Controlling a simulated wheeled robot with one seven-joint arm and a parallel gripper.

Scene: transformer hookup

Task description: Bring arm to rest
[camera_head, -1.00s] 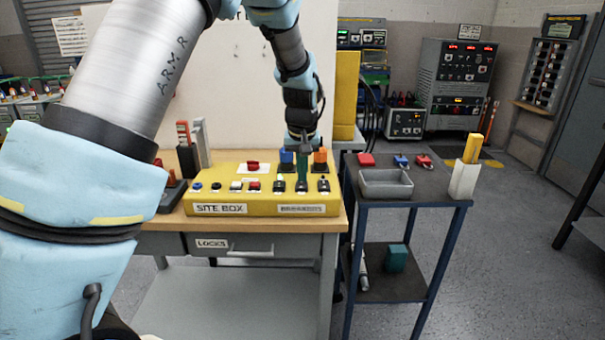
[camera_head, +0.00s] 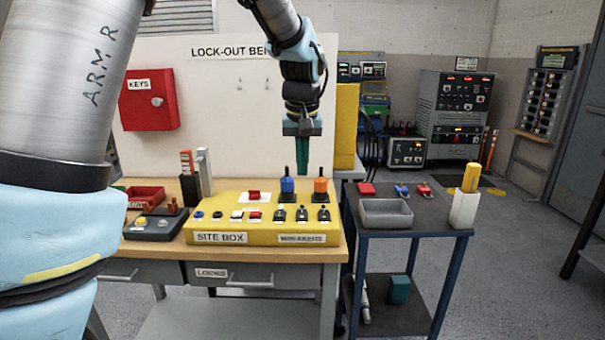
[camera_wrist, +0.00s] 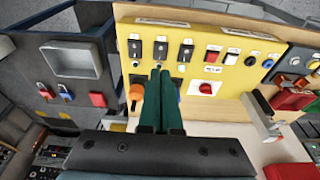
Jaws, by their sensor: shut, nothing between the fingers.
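My gripper (camera_head: 302,160) hangs pointing down in front of the white lock-out board (camera_head: 225,75), its teal fingers shut and empty. It is above and apart from the yellow site box (camera_head: 270,238) on the wooden bench. The shut fingers (camera_wrist: 160,90) also show in the wrist view, over the box's row of black switches. The box carries small buttons, a red knob, and a blue (camera_head: 287,185) and an orange (camera_head: 320,185) handle at its back right.
A dark cart (camera_head: 415,222) with a grey tray (camera_head: 386,212) and red and blue padlocks stands to the right. A red key cabinet (camera_head: 149,99) hangs on the board. A grey control box (camera_head: 155,224) sits on the bench's left.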

